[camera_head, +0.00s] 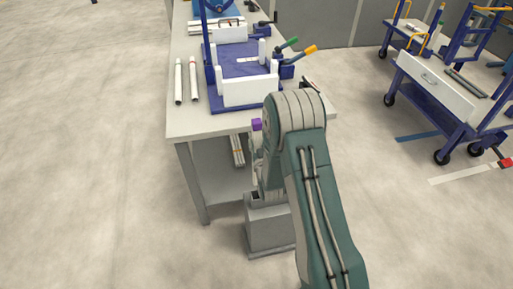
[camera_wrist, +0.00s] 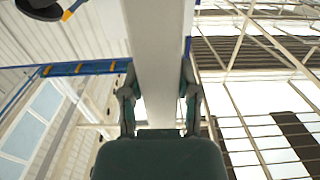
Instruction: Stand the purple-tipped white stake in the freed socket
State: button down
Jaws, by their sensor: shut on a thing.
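In the wrist view my gripper (camera_wrist: 159,98) has its two dark fingers closed on either side of a long white stake (camera_wrist: 155,55). The stake runs up out of the top of that picture. In the head view a purple tip (camera_head: 256,124) shows just left of my arm, by the table's front edge; the rest of the stake and most of my gripper are hidden behind the arm. A blue fixture (camera_head: 235,60) with white upright posts and a white front plate stands on the table. I cannot tell which of its sockets is free.
The grey table (camera_head: 180,120) runs away from me. Two white pipes (camera_head: 186,80) lie left of the fixture. Green and orange handles (camera_head: 300,48) stick out at its right. Blue carts (camera_head: 435,95) stand at the right. The floor at left is clear.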

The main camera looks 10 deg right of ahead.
aim_at(258, 139)
jog(key=shift+r, duration=1.65)
